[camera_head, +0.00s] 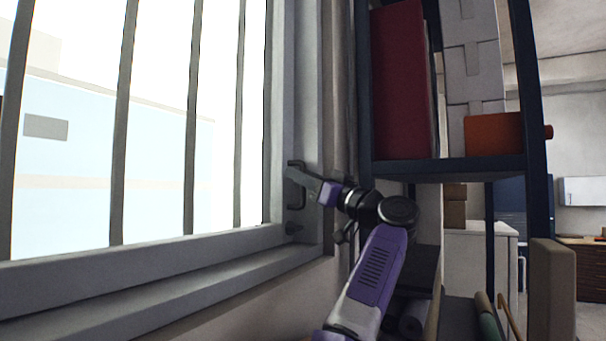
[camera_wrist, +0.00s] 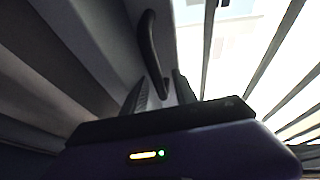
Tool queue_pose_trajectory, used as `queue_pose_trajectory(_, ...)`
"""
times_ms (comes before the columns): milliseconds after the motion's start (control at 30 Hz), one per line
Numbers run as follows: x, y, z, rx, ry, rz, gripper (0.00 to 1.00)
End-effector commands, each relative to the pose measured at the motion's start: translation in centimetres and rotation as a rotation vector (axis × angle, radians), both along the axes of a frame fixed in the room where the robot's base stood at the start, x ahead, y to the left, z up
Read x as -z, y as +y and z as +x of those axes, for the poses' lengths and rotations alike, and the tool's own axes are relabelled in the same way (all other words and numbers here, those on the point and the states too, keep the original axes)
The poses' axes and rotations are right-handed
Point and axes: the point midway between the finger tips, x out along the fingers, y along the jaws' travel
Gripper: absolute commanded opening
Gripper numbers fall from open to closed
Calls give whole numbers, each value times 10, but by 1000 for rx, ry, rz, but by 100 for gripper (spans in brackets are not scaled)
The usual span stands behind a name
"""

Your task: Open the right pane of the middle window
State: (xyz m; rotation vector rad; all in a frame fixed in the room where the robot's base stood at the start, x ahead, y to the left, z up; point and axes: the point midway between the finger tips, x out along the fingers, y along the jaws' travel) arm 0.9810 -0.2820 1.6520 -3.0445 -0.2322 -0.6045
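The barred window pane (camera_head: 155,130) fills the left of the head view. My gripper (camera_head: 303,178) is at the handle, reaching in from the right. In the wrist view the handle (camera_wrist: 150,45) curves down towards the space between my two fingers (camera_wrist: 160,92). The fingers stand apart with a gap on each side of the handle's lower end. Whether either finger touches it cannot be told. The pane appears flush with its frame.
A dark shelf rack (camera_head: 450,172) with a red binder (camera_head: 402,80), pale boxes and an orange box (camera_head: 494,134) stands close to the right of the window. The sill (camera_head: 150,310) runs below the pane. Several items stand low at the right, beside my arm.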

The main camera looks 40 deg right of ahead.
Motion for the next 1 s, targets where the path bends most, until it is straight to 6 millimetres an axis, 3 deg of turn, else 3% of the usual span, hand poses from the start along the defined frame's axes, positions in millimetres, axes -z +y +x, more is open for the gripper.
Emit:
queue_pose_trajectory(133, 0, 0, 0, 0, 0, 0, 32)
queue_pose_trajectory(300, 0, 0, 0, 0, 0, 1, 0)
queue_pose_trajectory(1000, 1, 0, 0, 0, 0, 1, 0)
